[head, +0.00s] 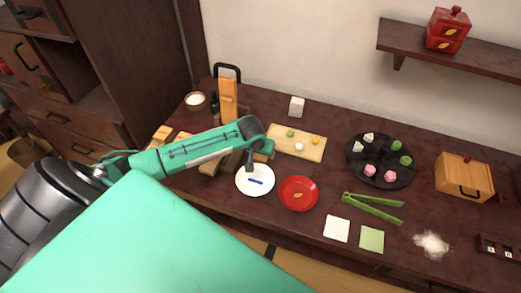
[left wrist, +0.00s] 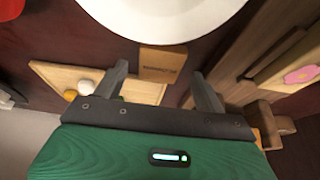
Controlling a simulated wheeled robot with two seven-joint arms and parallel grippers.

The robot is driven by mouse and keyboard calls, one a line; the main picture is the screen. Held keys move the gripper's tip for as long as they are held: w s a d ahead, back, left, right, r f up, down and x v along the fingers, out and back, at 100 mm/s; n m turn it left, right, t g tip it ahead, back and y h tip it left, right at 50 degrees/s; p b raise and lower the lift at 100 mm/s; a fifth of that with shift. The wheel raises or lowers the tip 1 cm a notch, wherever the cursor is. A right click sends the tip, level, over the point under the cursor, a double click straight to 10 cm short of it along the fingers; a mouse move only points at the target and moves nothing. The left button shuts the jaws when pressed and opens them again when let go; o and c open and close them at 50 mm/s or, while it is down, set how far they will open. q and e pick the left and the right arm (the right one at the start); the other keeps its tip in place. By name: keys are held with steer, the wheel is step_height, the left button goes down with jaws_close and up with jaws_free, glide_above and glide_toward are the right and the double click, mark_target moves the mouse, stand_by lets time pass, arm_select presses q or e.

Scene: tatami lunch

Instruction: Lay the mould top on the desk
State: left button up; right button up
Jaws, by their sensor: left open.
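A small wooden block with a dark mark on its face (left wrist: 163,62), possibly the mould top, lies by the white plate. Longer wooden mould pieces (left wrist: 262,50) lie to the right there, partly hidden by my arm in the head view. My right gripper is not in view.
The white plate (head: 255,189) with a blue item and a red plate (head: 298,203) lie in front. A wooden board (head: 297,147) with small balls is right of the gripper. A dark round tray (head: 382,178), green tongs (head: 372,207) and a wooden box (head: 464,181) stand further right.

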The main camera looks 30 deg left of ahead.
arm_select(q)
steer(key=a+v, duration=0.1)
steer(key=v, duration=0.9)
steer(key=shift+s+d, duration=0.15)
steer(key=shift+d, duration=0.35)
steer(key=shift+r, duration=0.1)
